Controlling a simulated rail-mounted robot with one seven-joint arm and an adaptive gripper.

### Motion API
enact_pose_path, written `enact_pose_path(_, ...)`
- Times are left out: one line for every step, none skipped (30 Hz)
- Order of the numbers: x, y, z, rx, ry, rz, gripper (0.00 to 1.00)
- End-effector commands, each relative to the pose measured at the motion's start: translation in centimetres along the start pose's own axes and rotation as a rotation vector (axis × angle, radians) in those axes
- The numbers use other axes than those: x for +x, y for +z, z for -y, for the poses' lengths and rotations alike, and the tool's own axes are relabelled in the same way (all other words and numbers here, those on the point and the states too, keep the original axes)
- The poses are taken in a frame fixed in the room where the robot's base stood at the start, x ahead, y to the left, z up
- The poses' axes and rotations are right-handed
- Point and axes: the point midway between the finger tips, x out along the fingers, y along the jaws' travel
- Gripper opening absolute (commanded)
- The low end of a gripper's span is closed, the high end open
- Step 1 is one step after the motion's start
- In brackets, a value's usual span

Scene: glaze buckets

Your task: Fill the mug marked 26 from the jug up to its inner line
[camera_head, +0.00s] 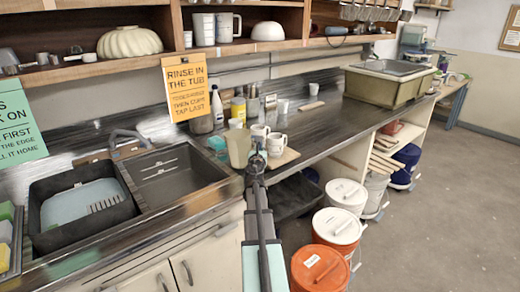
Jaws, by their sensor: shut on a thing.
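A beige jug (238,148) is at the counter's front edge, right of the sinks. It looks upright; what is inside it cannot be seen. My gripper (256,158) is at the jug's right side and is shut on it, apparently at the handle, which my gripper hides. Two white mugs stand just right and behind: one mug (276,144) on a light board (289,156), another mug (260,131) a little further back. No number or inner line can be read on either, so I cannot tell which is marked 26.
A dark sink (175,176) and a black tub (78,205) lie to the left. Bottles and cans (238,108) stand behind the jug. Lidded buckets (337,228) stand on the floor below. The counter right of the board is mostly clear up to a large basin (388,85).

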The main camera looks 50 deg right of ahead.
Motion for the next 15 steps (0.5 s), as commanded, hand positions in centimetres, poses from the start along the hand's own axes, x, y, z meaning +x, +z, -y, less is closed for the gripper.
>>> enact_pose_path(0.00,0.17,-0.02,0.003,0.001,0.001,0.00)
enact_pose_path(0.00,0.16,-0.02,0.003,0.001,0.001,0.00)
enact_pose_path(0.00,0.14,-0.03,0.003,0.001,0.001,0.00)
enact_pose_path(0.00,0.13,-0.03,0.003,0.001,0.001,0.00)
enact_pose_path(0.00,0.13,-0.03,0.003,0.001,0.001,0.00)
enact_pose_path(0.00,0.13,-0.03,0.004,0.001,0.001,0.00)
enact_pose_path(0.00,0.14,-0.03,0.004,0.001,0.001,0.00)
enact_pose_path(-0.01,0.14,-0.03,0.004,0.001,0.001,0.00)
enact_pose_path(-0.05,0.14,-0.03,0.004,0.001,0.001,0.00)
enact_pose_path(-0.12,0.14,-0.03,0.004,0.001,0.001,0.00)
enact_pose_path(-0.20,0.14,-0.03,0.004,0.001,0.001,0.00)
enact_pose_path(-0.36,0.13,-0.03,0.004,0.001,0.001,0.00)
enact_pose_path(-0.51,0.14,-0.03,0.004,0.001,0.001,0.00)
enact_pose_path(-0.69,0.13,-0.03,0.004,0.001,0.001,0.00)
enact_pose_path(-0.98,0.13,-0.03,0.004,0.001,0.001,0.00)
